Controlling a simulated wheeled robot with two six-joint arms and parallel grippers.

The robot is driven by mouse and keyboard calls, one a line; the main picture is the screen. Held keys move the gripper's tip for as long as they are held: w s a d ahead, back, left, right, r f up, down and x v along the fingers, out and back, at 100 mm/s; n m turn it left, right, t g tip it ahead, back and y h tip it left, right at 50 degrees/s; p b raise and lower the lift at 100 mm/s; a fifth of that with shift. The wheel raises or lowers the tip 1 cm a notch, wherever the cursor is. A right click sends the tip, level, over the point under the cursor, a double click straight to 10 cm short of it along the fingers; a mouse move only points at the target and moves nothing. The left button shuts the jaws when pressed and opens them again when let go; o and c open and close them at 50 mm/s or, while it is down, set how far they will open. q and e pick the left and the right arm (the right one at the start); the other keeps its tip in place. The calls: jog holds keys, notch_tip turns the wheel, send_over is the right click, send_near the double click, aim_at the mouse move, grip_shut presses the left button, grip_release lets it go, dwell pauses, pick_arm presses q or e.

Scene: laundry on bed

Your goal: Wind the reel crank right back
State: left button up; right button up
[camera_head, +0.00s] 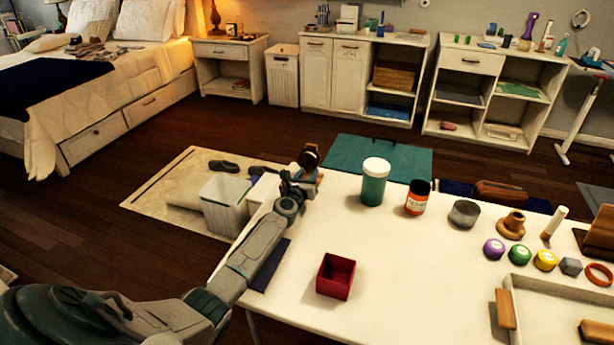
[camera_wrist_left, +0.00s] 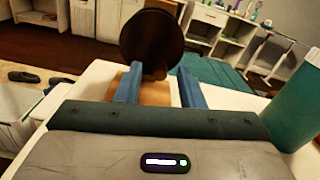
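The reel (camera_head: 309,157), with a dark round drum and a wooden base, stands at the table's back left corner. In the left wrist view its dark round face (camera_wrist_left: 151,40) rises just beyond my fingertips, with the tan base (camera_wrist_left: 155,93) below. I cannot make out the crank clearly. My left gripper (camera_head: 302,176) is at the reel; in its wrist view (camera_wrist_left: 159,70) the two blue fingers stand apart, with a small dark part of the reel near the gap between them. I cannot tell whether they touch it. My right gripper is not in view.
A teal jar with white lid (camera_head: 374,181) stands right of the reel, then an orange jar (camera_head: 417,197) and a grey tin (camera_head: 464,214). A red box (camera_head: 336,276) sits nearer the front. The white table's (camera_head: 410,290) middle is clear.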

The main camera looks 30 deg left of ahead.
pick_arm(q)
grip_shut()
